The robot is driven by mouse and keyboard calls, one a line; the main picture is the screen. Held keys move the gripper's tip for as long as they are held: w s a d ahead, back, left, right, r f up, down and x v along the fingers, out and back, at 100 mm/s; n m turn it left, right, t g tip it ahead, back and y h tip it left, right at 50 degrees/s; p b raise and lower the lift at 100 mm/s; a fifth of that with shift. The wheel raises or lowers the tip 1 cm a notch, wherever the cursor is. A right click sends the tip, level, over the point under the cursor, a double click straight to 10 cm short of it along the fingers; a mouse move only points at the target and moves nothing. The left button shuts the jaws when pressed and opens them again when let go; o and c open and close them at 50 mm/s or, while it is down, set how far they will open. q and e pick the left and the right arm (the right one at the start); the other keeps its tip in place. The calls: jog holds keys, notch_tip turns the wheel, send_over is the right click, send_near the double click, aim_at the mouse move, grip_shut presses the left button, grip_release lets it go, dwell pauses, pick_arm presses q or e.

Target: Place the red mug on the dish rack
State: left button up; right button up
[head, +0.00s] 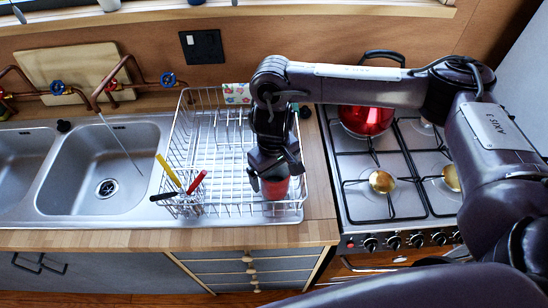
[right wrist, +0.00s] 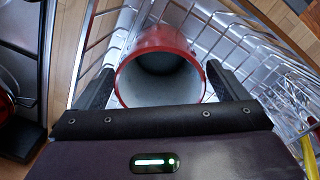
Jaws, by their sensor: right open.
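The red mug (head: 275,188) is in the front right part of the wire dish rack (head: 185,132), below my right gripper (head: 268,176). In the right wrist view the red mug (right wrist: 160,42) shows its pale open mouth toward the camera, with rack wires around it. The right gripper (right wrist: 160,88) is open, its two dark fingers on either side of the mug. I cannot tell whether a finger touches it. The gripper hides part of the mug in the head view. My left gripper is not in view.
A cutlery holder with coloured utensils (head: 183,185) is at the rack's front left. The steel sink (head: 105,165) lies to the left. The gas stove (head: 400,165) with a red pot (head: 366,120) is to the right. A narrow wooden counter strip (head: 318,185) separates rack and stove.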

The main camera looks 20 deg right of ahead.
notch_tip(320, 180, up, 12)
jog(key=shift+f, duration=0.2)
jog(key=shift+a, duration=0.1)
dwell(0.6)
